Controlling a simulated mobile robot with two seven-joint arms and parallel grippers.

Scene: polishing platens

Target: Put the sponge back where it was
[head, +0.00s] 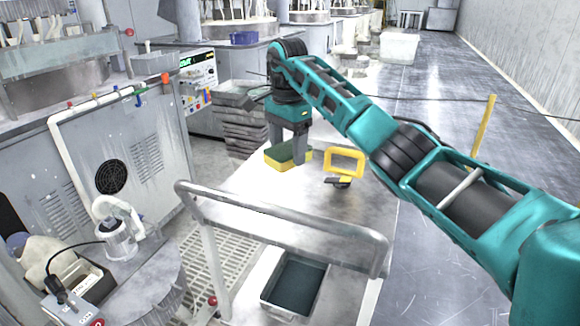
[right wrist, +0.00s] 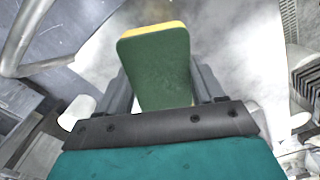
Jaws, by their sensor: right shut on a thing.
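The sponge (head: 280,155) is a block with a green top and a yellow lower layer. In the head view it is at the far left part of the pale cart top, under my right gripper (head: 288,158). The right wrist view shows the sponge (right wrist: 158,62) green face up with a yellow rim at its far end, between the two fingers of my right gripper (right wrist: 158,85). The right gripper is shut on it. I cannot tell whether the sponge touches the cart top. My left gripper is not in view.
The cart top (head: 245,190) also holds a yellow-handled tool (head: 344,162) right of the sponge. A metal handrail (head: 290,225) crosses in front. A tray with dark liquid (head: 295,284) lies nearer. Stacked grey slabs (head: 245,120) stand behind left. Open floor lies right.

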